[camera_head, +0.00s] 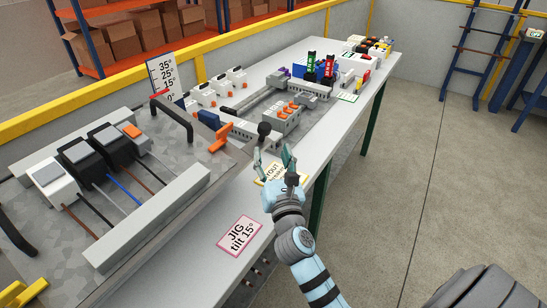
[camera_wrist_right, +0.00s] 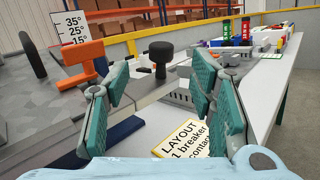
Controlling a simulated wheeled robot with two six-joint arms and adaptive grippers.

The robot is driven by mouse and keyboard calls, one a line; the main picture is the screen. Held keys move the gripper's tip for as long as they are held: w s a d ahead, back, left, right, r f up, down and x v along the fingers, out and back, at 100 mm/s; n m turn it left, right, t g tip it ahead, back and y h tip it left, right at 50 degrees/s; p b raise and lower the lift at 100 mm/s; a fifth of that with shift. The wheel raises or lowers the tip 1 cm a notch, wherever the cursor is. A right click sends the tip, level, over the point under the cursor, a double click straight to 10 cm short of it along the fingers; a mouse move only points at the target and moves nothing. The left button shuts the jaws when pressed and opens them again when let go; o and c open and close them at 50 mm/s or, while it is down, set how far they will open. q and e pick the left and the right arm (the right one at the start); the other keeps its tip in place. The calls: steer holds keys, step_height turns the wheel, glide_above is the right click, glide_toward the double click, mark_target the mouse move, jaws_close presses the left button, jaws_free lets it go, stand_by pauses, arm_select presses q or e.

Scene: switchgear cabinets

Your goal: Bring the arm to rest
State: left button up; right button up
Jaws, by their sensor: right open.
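My right gripper (camera_head: 273,160) is over the front part of the long table, near the table's right edge. In the right wrist view its two green-padded fingers (camera_wrist_right: 165,100) are apart with nothing held between them. Below and beyond the fingers lies a layout card (camera_wrist_right: 186,138), partly hidden by them; it also shows in the head view (camera_head: 267,174). A black round knob (camera_head: 264,129) stands just beyond the fingers, and it looks apart from them. My left gripper does not show.
A tilted metal jig plate (camera_head: 190,185) with breakers and wires is at the left. An orange clamp handle (camera_head: 220,137) stands at its edge. A pink jig card (camera_head: 239,235) lies on the table. Components and a rail fill the table (camera_head: 335,118) beyond. The floor (camera_head: 440,170) right is clear.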

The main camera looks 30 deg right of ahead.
steer(key=shift+s+a, duration=0.1)
steer(key=shift+s, duration=0.2)
steer(key=shift+f, duration=0.1)
